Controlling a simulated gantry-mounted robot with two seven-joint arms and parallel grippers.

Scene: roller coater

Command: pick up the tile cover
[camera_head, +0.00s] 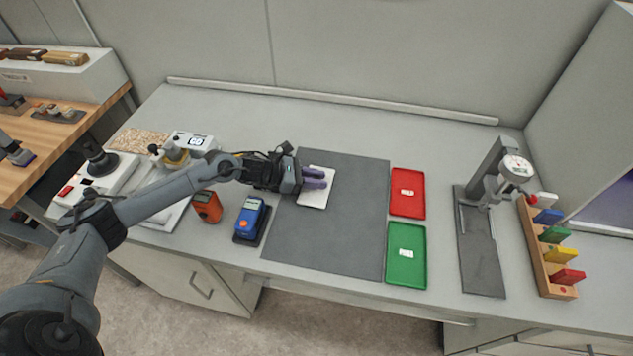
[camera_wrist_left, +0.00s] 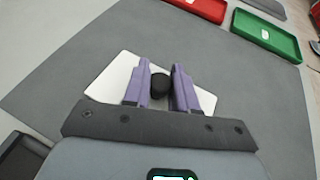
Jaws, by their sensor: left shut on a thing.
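The plate also shows in the left wrist view (camera_wrist_left: 110,80). My left gripper (camera_head: 314,179), with purple fingers, is shut on the black knob, one finger on each side. The fingers hide part of the plate. My right gripper is not in view.
A red tray (camera_head: 408,208) and a green tray (camera_head: 407,273) lie right of the mat. A blue meter (camera_head: 250,217) and an orange meter (camera_head: 207,206) stand left of it. A dial gauge stand (camera_head: 480,250) and a wooden rack (camera_head: 533,250) are at the right.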

